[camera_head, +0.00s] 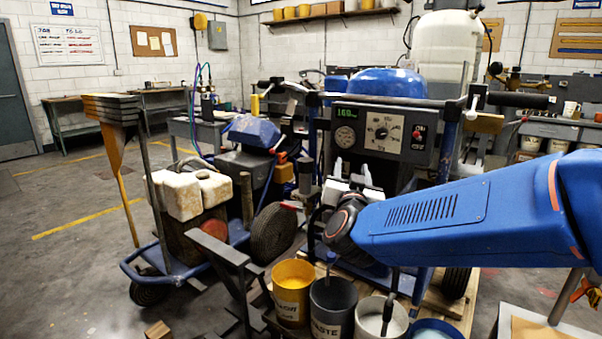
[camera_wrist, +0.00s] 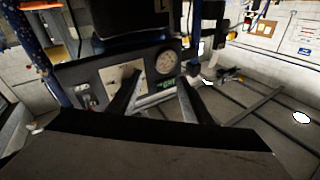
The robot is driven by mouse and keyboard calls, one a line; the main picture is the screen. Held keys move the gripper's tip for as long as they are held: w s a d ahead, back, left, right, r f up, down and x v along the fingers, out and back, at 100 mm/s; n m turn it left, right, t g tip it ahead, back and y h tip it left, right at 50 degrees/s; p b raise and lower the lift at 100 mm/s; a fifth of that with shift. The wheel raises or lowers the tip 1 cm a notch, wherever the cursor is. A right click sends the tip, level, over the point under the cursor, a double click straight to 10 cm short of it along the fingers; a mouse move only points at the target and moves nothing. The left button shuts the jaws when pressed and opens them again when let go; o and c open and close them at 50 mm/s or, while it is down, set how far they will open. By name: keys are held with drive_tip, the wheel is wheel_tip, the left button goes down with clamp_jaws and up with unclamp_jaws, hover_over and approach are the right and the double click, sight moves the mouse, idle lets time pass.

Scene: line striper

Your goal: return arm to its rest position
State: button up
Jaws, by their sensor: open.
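My arm (camera_head: 430,215) reaches in from the right, and its blue link ends in a dark wrist low in front of the line striper. My gripper (camera_head: 352,178) shows as pale parts just beyond that wrist, below the striper's control panel (camera_head: 384,130); its fingers are partly hidden by the wrist. In the wrist view my gripper (camera_wrist: 160,92) is seen more clearly: two fingers stand apart with nothing held between them. The control panel also shows beyond the fingers, turned upside down, with its gauge (camera_wrist: 166,63) and green display.
Yellow (camera_head: 291,292), grey WASTE (camera_head: 332,312), white (camera_head: 372,322) and blue (camera_head: 436,330) buckets stand below my arm. The striper's handlebar (camera_head: 515,99) extends above my arm. Floor at far left is largely open.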

drive_tip(key=s+d+f+n+g+y, duration=0.1)
drive_tip(key=s+d+f+g, duration=0.4)
drive_tip(key=s, duration=0.6)
drive_tip(key=s+d+f+n+g+y, duration=0.1)
drive_tip(key=s+d+f+g, duration=0.4)
drive_tip(key=s+f, duration=0.4)
drive_tip(key=s+d+f+n+g, duration=0.2)
drive_tip(key=s+d+f+g, duration=0.2)
drive_tip(key=s, duration=1)
wheel_tip(320, 180, down, 4)
drive_tip(key=shift+s+d+r+g+y, duration=0.15)
drive_tip(key=shift+s+d+g+y, duration=0.25)
drive_tip(key=shift+d, duration=0.4)
